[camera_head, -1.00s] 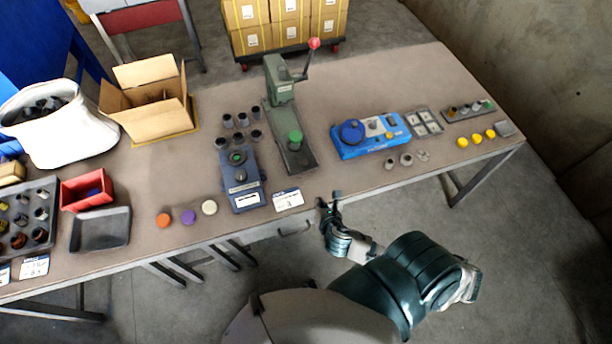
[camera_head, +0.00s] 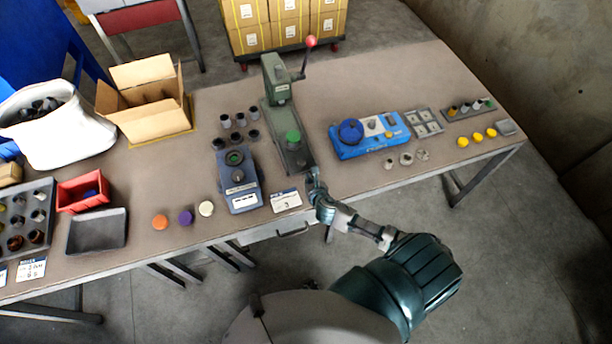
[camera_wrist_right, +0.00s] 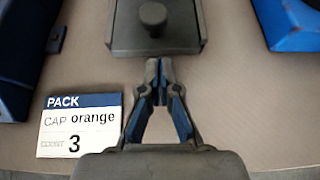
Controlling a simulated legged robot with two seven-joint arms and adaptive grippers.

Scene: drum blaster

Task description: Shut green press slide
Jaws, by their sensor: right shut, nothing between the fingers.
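The green press (camera_head: 277,82) stands on the table with a red-knobbed lever at its upper right. Its base carries a slide with a green round piece (camera_head: 293,137) on top. In the right wrist view the near end of the slide (camera_wrist_right: 155,38) shows a dark knob (camera_wrist_right: 153,14). My right gripper (camera_head: 313,174) is at the table's front edge, just in front of the slide's near end. In the wrist view its fingertips (camera_wrist_right: 159,66) are together and empty, apart from or barely at the slide's front edge; contact is unclear. My left gripper is not in view.
A blue-grey device (camera_head: 239,178) and a card reading PACK, CAP orange, COUNT 3 (camera_wrist_right: 80,126) lie left of the gripper. A bright blue device (camera_head: 368,137) stands to the right. Orange, purple and white caps lie near the front edge. Bare table lies between.

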